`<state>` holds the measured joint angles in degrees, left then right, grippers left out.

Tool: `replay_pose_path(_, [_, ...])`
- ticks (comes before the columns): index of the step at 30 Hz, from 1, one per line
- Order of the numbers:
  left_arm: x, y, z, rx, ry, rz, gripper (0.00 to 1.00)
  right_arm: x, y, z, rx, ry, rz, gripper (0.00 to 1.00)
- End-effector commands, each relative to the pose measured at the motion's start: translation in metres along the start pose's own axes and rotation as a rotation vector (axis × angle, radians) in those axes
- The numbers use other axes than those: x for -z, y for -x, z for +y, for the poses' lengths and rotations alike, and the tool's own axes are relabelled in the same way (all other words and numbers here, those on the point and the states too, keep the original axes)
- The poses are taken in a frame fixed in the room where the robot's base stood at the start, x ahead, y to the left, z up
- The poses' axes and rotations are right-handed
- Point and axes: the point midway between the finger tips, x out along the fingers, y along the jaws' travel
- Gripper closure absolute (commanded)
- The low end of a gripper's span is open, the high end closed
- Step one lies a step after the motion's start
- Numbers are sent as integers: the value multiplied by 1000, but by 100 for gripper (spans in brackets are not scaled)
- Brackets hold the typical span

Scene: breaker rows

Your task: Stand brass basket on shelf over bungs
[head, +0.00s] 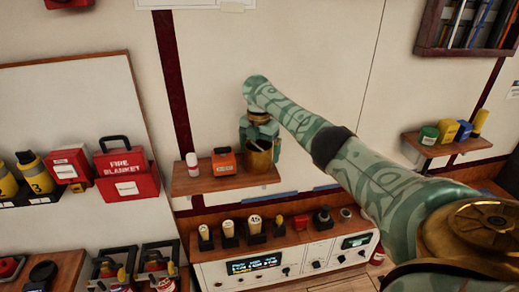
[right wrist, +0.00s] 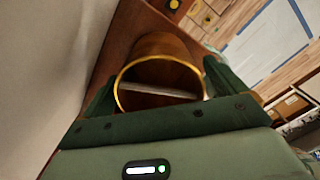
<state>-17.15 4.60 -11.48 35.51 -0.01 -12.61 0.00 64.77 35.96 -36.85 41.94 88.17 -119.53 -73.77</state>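The brass basket (head: 259,160), a round cup-like vessel with a bright rim, is upright or nearly so at the right end of the wooden wall shelf (head: 215,187). My right gripper (head: 260,143) comes down on it from above. In the right wrist view the basket (right wrist: 160,84) sits between the two green fingers, which meet its sides. A pale bar shows inside its mouth. I cannot tell whether its base rests on the shelf. The bungs (head: 229,229), pale cylinders in dark holders, stand in a row below the shelf. My left gripper is out of view.
A white bottle (head: 192,165) and an orange box (head: 223,161) stand on the shelf, left of the basket. A control panel (head: 275,265) lies below. Another shelf (head: 445,146) with small items is at right.

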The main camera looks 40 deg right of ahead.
Motion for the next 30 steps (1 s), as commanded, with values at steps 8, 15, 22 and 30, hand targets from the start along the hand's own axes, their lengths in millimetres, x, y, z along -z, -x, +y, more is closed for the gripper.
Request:
replay_pose_path(8, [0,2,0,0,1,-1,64,0,14,1,-4,1,1,4])
replay_pose_path(15, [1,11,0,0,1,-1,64,0,70,1,-4,0,0,4])
replay_pose_path(22, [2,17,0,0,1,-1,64,0,111,1,-2,0,1,4])
replay_pose_path(30, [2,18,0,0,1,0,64,0,121,0,0,-1,2,4])
